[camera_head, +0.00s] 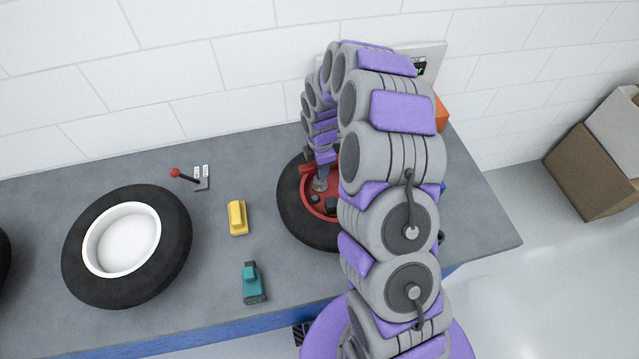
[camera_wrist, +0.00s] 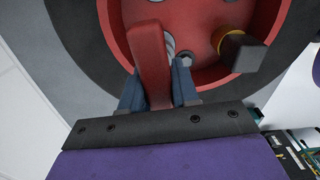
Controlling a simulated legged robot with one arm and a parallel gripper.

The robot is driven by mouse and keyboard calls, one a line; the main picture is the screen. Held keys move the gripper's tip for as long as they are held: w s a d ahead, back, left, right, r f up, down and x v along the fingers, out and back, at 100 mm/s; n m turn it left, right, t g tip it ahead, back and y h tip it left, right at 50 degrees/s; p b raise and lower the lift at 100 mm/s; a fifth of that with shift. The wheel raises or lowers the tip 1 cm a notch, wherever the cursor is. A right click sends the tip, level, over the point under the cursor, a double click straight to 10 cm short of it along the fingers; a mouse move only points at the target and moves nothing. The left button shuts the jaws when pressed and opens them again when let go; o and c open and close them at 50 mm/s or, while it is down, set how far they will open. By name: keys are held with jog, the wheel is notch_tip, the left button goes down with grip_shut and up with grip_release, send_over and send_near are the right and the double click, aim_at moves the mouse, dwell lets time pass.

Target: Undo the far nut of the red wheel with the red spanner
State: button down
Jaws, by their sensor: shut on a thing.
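The red wheel (camera_head: 325,206), a red rim in a black tyre, lies flat on the grey bench, partly hidden behind my arm. The red spanner (camera_wrist: 150,50) stands out large in the wrist view, over the red rim (camera_wrist: 205,25); a bit of red at the gripper in the head view (camera_head: 307,168) seems to be it. My gripper (camera_wrist: 157,88) is shut on the spanner, with a blue finger on each side. A grey nut (camera_wrist: 185,61) shows right beside the spanner. Whether the spanner's far end sits on a nut is hidden. A black-and-tan block-like piece (camera_wrist: 240,52) stands on the rim.
A white-rimmed wheel (camera_head: 122,238) lies at the left of the bench. A yellow block (camera_head: 237,217), a teal tool (camera_head: 253,283) and a red-knobbed lever (camera_head: 184,176) lie between the wheels. A white wall is behind. Cardboard boxes (camera_head: 592,172) stand at right.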

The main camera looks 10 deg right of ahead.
jog(key=shift+r+p, duration=0.3)
jog(key=shift+r, duration=0.65)
jog(key=shift+r+p, duration=0.8)
jog(key=shift+r, duration=1.2)
